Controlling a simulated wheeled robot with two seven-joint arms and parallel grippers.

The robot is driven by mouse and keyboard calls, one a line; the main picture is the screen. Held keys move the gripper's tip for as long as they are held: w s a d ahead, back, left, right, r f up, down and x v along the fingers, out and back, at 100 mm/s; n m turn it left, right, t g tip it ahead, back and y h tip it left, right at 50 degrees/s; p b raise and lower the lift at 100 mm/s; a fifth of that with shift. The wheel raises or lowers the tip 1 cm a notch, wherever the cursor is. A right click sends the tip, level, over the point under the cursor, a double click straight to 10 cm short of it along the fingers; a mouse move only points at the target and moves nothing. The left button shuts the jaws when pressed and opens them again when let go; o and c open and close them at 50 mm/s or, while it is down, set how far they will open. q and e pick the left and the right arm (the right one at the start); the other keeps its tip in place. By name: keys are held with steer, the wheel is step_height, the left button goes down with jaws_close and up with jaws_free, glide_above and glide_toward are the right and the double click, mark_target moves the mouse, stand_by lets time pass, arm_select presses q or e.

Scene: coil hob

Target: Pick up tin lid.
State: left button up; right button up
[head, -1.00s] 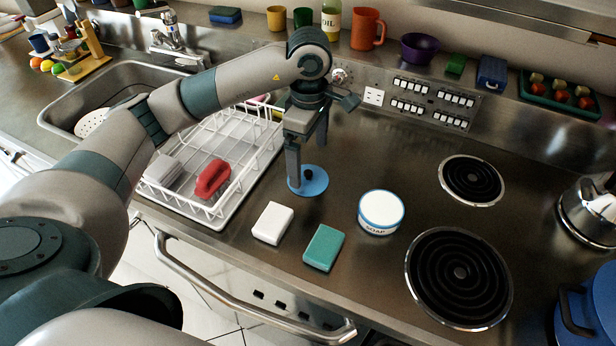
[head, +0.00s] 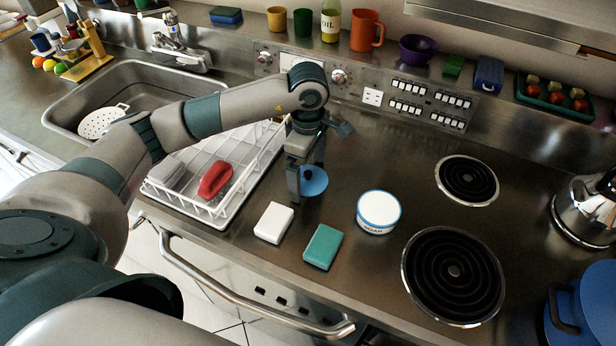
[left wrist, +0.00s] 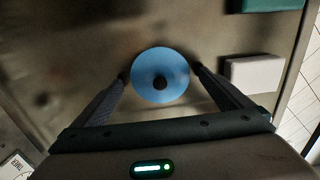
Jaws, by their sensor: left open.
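The tin lid (head: 316,184) is a flat blue disc with a small dark knob, lying on the steel counter beside the dish rack. In the left wrist view the tin lid (left wrist: 147,63) lies between the two fingers. My left gripper (head: 307,176) is open and points down over it, one finger on each side; the fingers hide part of the lid in the head view. In the left wrist view the fingertips of my left gripper (left wrist: 159,72) are close to the lid's rim; I cannot tell whether they touch it. My right gripper is not in view.
A round soap tin (head: 379,212), a white block (head: 273,222) and a green block (head: 323,247) stand near the lid. The white dish rack (head: 225,212) is to its left.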

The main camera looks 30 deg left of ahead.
mark_target(308, 172)
arm_select(q)
steer(key=shift+c, duration=0.6)
steer(key=c, duration=1)
steer(key=shift+r, duration=0.2)
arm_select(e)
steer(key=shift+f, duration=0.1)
arm_select(q)
steer(key=shift+r+b, duration=0.5)
steer(key=shift+r, duration=0.05)
step_height(308, 172, up, 2)
steer(key=shift+w+r+b, duration=0.1)
steer(key=shift+b, duration=0.5)
steer(key=d+r, duration=0.1)
steer(key=s+d+r+b, duration=0.1)
steer(key=d, duration=0.1)
steer(key=s+d+r+b, duration=0.2)
steer(key=d+r, duration=0.3)
steer(key=d, duration=0.3)
steer(key=shift+d+r, duration=0.15)
steer(key=shift+r, duration=0.05)
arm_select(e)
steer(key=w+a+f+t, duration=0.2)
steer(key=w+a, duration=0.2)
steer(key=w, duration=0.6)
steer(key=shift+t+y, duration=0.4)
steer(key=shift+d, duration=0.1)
